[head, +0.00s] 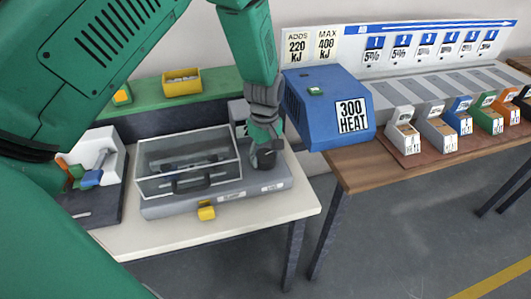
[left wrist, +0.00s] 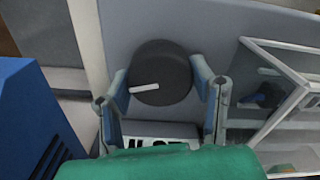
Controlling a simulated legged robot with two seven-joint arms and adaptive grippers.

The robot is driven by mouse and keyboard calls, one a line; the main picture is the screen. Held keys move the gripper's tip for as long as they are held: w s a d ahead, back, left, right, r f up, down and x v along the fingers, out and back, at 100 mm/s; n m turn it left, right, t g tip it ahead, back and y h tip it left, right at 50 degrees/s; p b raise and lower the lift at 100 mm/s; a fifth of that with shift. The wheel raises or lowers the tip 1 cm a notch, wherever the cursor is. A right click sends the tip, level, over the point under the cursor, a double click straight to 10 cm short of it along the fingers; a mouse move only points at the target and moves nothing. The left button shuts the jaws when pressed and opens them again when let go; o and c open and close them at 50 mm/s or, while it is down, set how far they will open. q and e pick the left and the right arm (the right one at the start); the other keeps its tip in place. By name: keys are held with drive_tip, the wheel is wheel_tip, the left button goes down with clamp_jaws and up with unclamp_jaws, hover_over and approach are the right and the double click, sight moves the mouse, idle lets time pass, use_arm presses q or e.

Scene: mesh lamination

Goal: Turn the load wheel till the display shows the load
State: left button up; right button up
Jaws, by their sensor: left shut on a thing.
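The load wheel (left wrist: 175,80) is a dark round knob with a white pointer line, on the grey base of the clear-lidded machine (head: 160,208). In the left wrist view its line points left and slightly down. My left gripper (left wrist: 160,82) has its two fingers on either side of the wheel, shut on it. In the head view my left gripper (head: 266,145) comes down onto the wheel (head: 267,160) at the machine's right end. A small grey upright box (head: 238,112) behind the gripper is partly hidden; I cannot read a display on it. My right gripper is not in view.
A blue box (head: 325,105) marked "300 HEAT" stands to the right, under signs "ADDS 220 kJ" and "MAX 400 kJ". The lid (head: 185,160) is beside the wheel. Several coloured bins (head: 460,122) line the right bench. A yellow tray (head: 182,82) stands behind.

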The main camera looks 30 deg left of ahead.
use_arm(q)
drive_tip(key=m+p, duration=0.1)
drive_tip(key=m, duration=0.2)
drive_tip(key=shift+r+m+p, duration=0.1)
drive_tip(key=shift+m+p, duration=0.2)
drive_tip(key=shift+p, duration=0.1)
drive_tip(key=m+p, duration=0.1)
drive_tip(key=m, duration=0.2)
drive_tip(key=shift+w+m, duration=0.1)
drive_tip(key=shift+m, duration=0.2)
drive_tip(key=m+p, duration=0.1)
drive_tip(key=m, duration=0.3)
drive_tip(key=shift+m+p, duration=0.6)
drive_tip(key=shift+m, duration=1.5)
drive_tip(key=o, duration=1.2)
drive_tip(key=shift+c, duration=0.2)
